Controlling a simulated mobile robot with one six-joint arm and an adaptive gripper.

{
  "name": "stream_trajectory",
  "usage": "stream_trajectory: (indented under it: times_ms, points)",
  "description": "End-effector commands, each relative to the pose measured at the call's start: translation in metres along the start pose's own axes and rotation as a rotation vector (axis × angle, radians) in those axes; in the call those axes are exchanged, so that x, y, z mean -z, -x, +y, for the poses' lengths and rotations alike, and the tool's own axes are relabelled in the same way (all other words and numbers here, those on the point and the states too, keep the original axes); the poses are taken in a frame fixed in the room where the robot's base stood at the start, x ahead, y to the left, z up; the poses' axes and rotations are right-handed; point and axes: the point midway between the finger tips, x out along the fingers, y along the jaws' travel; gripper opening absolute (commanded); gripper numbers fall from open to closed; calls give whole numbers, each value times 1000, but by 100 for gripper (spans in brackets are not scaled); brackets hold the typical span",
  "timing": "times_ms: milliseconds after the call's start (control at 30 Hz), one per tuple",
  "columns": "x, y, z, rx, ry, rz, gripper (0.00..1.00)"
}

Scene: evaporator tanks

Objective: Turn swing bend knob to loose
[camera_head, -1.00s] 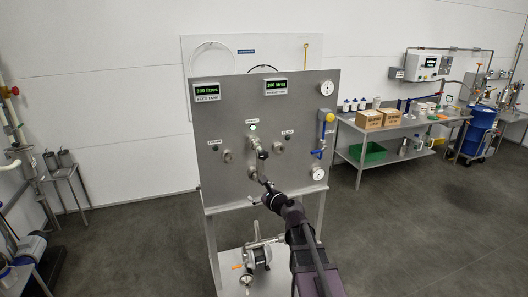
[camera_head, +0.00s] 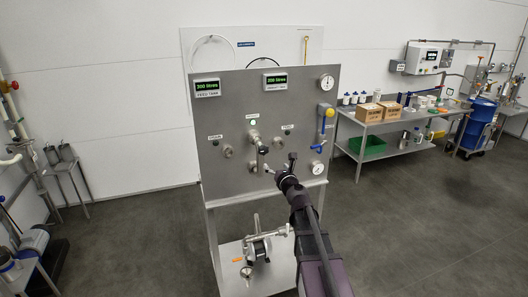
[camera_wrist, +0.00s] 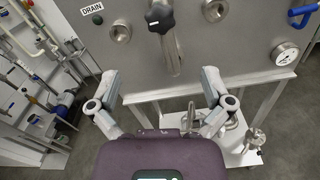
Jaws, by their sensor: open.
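The swing bend (camera_wrist: 172,52) is a metal pipe on the steel panel, with a black star-shaped knob (camera_wrist: 159,17) at the top of the wrist view. In the head view the bend (camera_head: 258,142) hangs from the middle port, with the dark knob (camera_head: 263,150) on it. My gripper (camera_head: 280,165) is in front of the panel, below and right of the knob. In the wrist view its two fingers (camera_wrist: 161,84) are wide apart with nothing between them. The knob lies beyond the fingertips, apart from them.
The steel panel (camera_head: 220,120) has open ports, including one (camera_wrist: 121,31) near the DRAIN label (camera_wrist: 92,8). A round gauge (camera_wrist: 286,52) and a blue-handled valve (camera_head: 319,146) are at its right. A pump (camera_head: 257,247) stands on the lower shelf.

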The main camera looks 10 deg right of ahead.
Motion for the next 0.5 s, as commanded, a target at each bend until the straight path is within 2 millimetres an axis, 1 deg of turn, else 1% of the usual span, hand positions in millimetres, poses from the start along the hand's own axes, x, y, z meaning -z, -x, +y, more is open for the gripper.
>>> stream_trajectory:
  times_ms: [267, 500]
  points:
    - [0, -31, 0, -1, 1, 0, 100]
    - [0, -68, -1, -1, 1, 0, 100]
